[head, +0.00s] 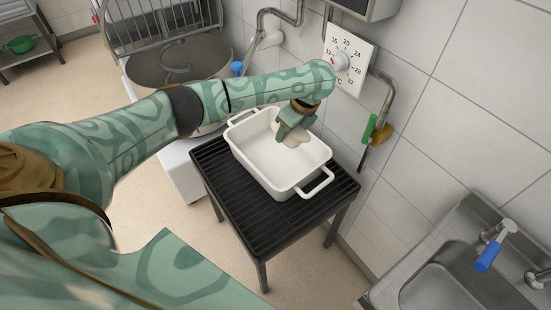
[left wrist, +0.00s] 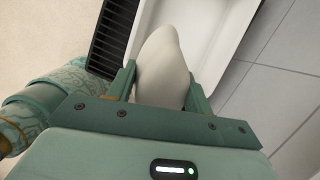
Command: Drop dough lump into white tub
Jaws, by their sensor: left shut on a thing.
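The white tub (head: 263,168) with two handles sits on a black slatted stand. My left gripper (head: 291,132) is over the far right part of the tub, pointing down. It is shut on the pale dough lump (head: 297,139), which hangs below the fingers over the tub's inside. I cannot tell whether the dough touches the tub. In the left wrist view the dough lump (left wrist: 164,68) is held between the two fingers, with the white tub (left wrist: 222,22) behind it. My right gripper is not in view.
The black stand (head: 250,222) stands against the tiled wall. A large mixer bowl (head: 178,62) is behind my arm. A metal sink (head: 455,275) is at lower right.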

